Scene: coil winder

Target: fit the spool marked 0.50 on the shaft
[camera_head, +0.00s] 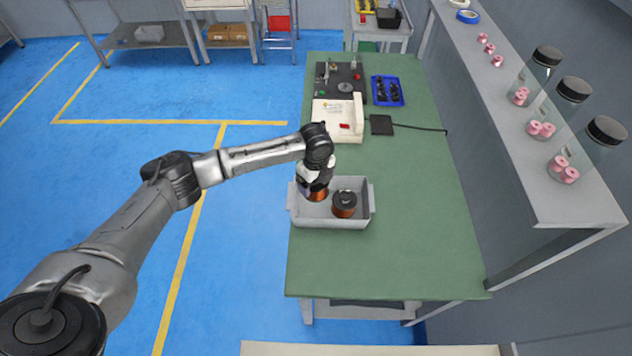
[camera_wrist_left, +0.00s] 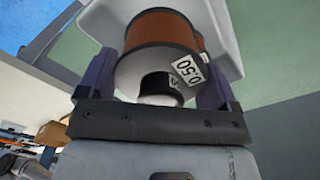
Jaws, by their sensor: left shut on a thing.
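In the head view this spool (camera_head: 317,195) shows just below my left gripper (camera_head: 315,186), at the left part of the grey tray (camera_head: 330,222). I cannot tell whether it touches the tray floor. A second copper spool (camera_head: 344,205) stands in the tray to its right. The winder (camera_head: 338,116) is farther back on the bench; its shaft is too small to make out. My right gripper is not in view.
The green bench (camera_head: 400,240) is clear in front and right of the tray. A black pad (camera_head: 381,125) with a cable and a blue bin (camera_head: 387,90) lie near the winder. A shelf (camera_head: 540,180) with jars and pink spools runs along the right.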

